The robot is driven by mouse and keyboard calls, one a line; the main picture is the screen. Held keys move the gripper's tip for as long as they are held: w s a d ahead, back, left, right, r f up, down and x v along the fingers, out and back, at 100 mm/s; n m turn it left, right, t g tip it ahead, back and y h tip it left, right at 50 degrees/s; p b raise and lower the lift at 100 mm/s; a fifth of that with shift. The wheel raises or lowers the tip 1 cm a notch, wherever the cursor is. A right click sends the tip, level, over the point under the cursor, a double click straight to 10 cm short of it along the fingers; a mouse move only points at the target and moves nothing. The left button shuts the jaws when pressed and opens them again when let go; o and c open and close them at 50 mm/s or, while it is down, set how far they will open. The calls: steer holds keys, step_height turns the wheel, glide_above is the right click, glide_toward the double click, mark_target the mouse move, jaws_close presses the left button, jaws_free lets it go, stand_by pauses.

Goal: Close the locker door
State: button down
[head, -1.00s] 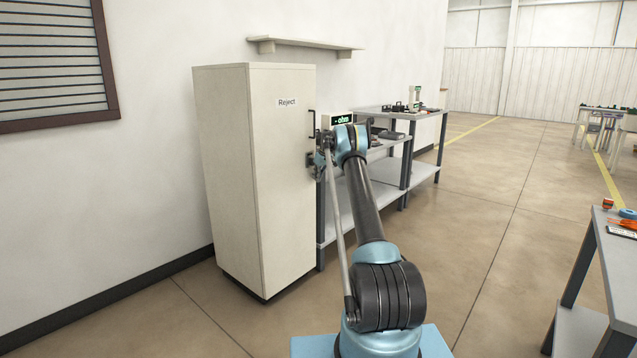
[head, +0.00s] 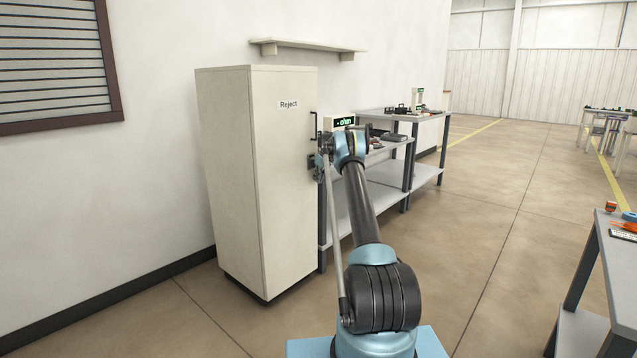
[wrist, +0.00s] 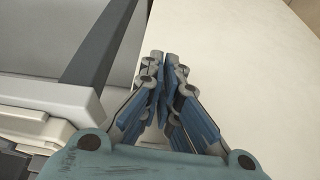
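The locker (head: 228,180) is a tall cream cabinet against the wall. Its door (head: 288,190) carries a "Reject" label and a dark vertical handle (head: 313,127) near its right edge. The door looks flush with the cabinet, with no gap showing. My gripper (head: 315,166) is at the door's right edge, below the handle. In the wrist view my gripper (wrist: 164,60) has its fingertips close together with nothing visible between them, in front of the cream door surface (wrist: 240,70). I cannot tell whether the fingertips touch the door.
Grey workbenches (head: 385,172) with instruments stand just right of the locker, close to my arm. A wall shelf (head: 305,47) hangs above. Another table (head: 610,250) stands at the right. The floor between is clear.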

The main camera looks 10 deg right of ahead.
steer(key=s+d+r+m, duration=0.1)
steer(key=s+d+r, duration=0.1)
steer(key=s+r, duration=0.6)
steer(key=s+d+r, duration=0.2)
steer(key=s+r, duration=0.4)
steer(key=r, duration=0.3)
steer(key=s+a+r+m, duration=0.1)
steer(key=s+r, duration=0.2)
steer(key=s, duration=0.5)
steer(key=s+a+r+h, duration=0.1)
steer(key=s+r, duration=0.2)
steer(key=s, duration=0.5)
steer(key=s+a+r+m, duration=0.1)
steer(key=s+r, duration=0.3)
steer(key=s, duration=0.4)
steer(key=s+f+m+g, duration=0.1)
steer(key=s+f+m, duration=0.15)
steer(key=s, duration=2.05)
steer(key=s+f, duration=1)
steer(key=s, duration=0.4)
steer(key=s+f+m+h, duration=0.1)
steer(key=s+f, duration=0.9)
steer(key=s, duration=0.4)
steer(key=shift+s+a+h, duration=0.15)
steer(key=shift+a+h, duration=0.1)
steer(key=shift+h, duration=0.05)
